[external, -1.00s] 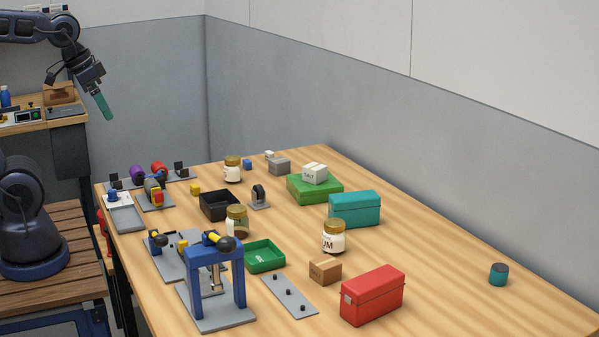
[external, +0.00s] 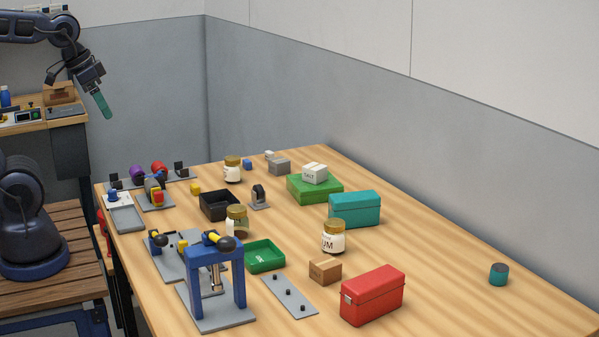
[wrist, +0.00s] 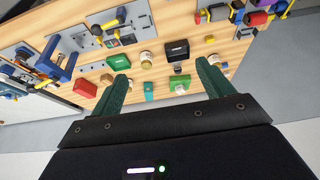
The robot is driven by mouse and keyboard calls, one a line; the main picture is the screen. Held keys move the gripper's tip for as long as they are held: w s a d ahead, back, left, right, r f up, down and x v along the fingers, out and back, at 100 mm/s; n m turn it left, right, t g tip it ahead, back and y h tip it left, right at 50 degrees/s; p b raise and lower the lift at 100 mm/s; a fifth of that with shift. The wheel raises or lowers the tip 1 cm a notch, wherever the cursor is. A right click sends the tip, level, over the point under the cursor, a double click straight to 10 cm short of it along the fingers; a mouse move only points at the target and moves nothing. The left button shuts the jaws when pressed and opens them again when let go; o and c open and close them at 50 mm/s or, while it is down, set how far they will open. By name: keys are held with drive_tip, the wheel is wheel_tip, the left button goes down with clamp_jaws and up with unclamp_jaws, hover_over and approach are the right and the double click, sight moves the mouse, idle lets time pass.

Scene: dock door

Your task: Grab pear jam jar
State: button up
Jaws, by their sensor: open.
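Three glass jars with gold lids stand upright on the wooden table. One (external: 232,171) is at the back left, one (external: 237,224) is behind the blue press, and one (external: 333,238) stands in front of the teal box. The front-right jar's label shows letters ending in "UM". The other two labels are not readable, so I cannot tell which jar is pear jam. My gripper (external: 104,106) is at the upper left in the external view, off the table and far from the jars. In the wrist view its teal fingers (wrist: 162,70) are apart with nothing held between them.
A blue press (external: 215,275), green tray (external: 264,257), black bin (external: 219,206), cardboard box (external: 325,271), red toolbox (external: 372,295) and teal box (external: 354,209) crowd the table. A green crate (external: 314,190) holds a white box. The right part is mostly clear.

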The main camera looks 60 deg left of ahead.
drive_tip(key=m+g, duration=0.5)
drive_tip(key=m, duration=1)
hover_over(237, 208)
drive_tip(key=f, duration=1.3)
drive_tip(key=a+f, duration=0.1)
drive_tip(key=f, duration=0.6)
drive_tip(key=shift+f, duration=0.1)
drive_tip(key=shift+w+d+f+m, duration=0.3)
drive_tip(key=shift+f+m, duration=0.1)
drive_tip(key=shift+f, duration=0.2)
wheel_tip(237, 208, down, 5)
drive_tip(key=shift+f, duration=0.2)
drive_tip(key=shift+s+d+f, duration=0.1)
drive_tip(key=shift+s+f, duration=0.1)
drive_tip(key=shift+f, duration=1.15)
drive_tip(key=shift+s+d+f, duration=0.1)
drive_tip(key=shift+s+f, duration=0.05)
drive_tip(key=shift+f, duration=1.15)
drive_tip(key=c, duration=1.3)
